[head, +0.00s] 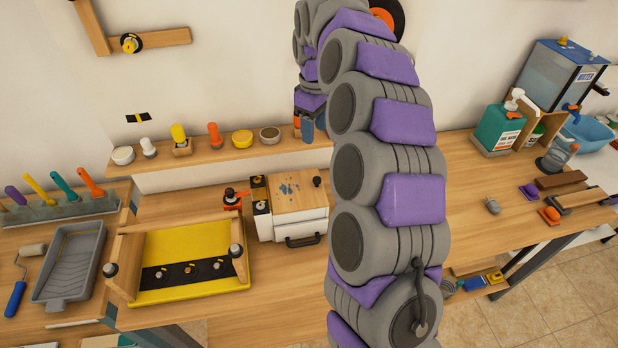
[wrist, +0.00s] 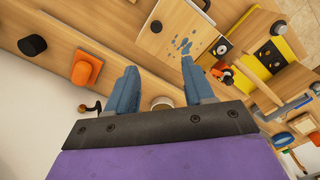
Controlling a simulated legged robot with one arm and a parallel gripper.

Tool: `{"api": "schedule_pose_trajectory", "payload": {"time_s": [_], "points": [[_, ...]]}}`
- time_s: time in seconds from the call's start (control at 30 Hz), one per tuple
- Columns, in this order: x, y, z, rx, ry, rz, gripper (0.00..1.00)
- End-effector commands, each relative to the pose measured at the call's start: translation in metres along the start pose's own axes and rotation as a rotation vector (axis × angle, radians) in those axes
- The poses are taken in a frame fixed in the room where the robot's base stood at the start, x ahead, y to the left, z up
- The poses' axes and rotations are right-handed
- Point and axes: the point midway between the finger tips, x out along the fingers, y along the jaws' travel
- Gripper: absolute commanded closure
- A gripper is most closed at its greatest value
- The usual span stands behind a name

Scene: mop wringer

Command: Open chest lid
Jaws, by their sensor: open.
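The chest (head: 293,224) is a white box on the workbench in the head view, with a dark handle on its front. Its wooden lid (head: 290,191) lies flat and looks closed, with blue paint splotches and a small black knob (head: 317,181) near its right edge. In the wrist view the lid (wrist: 178,30) is at the top, beyond the fingertips. My gripper (head: 307,128) shows small above and behind the chest, partly hidden by my arm. In the wrist view my gripper (wrist: 160,75) has its blue fingers spread apart with nothing held between them.
A yellow board in a wooden frame (head: 195,250) stands left of the chest, with a grey paint tray (head: 70,265) farther left. A shelf of jars and knobs (head: 215,155) runs behind. A green dispenser (head: 500,128) and water tank (head: 557,75) are at right.

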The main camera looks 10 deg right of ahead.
Motion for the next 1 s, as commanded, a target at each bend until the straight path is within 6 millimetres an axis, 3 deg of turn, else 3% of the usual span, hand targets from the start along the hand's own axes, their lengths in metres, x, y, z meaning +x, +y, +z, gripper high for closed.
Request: {"api": "schedule_pose_trajectory", "payload": {"time_s": [0.17,0.7,1.0], "points": [[0.024,0.002,0.003,0.002,0.0,-0.004,0.48],[0.13,-0.005,-0.003,0.002,-0.006,0.0,0.48],[0.166,-0.001,0.0,0.003,0.0,0.0,0.48]]}}
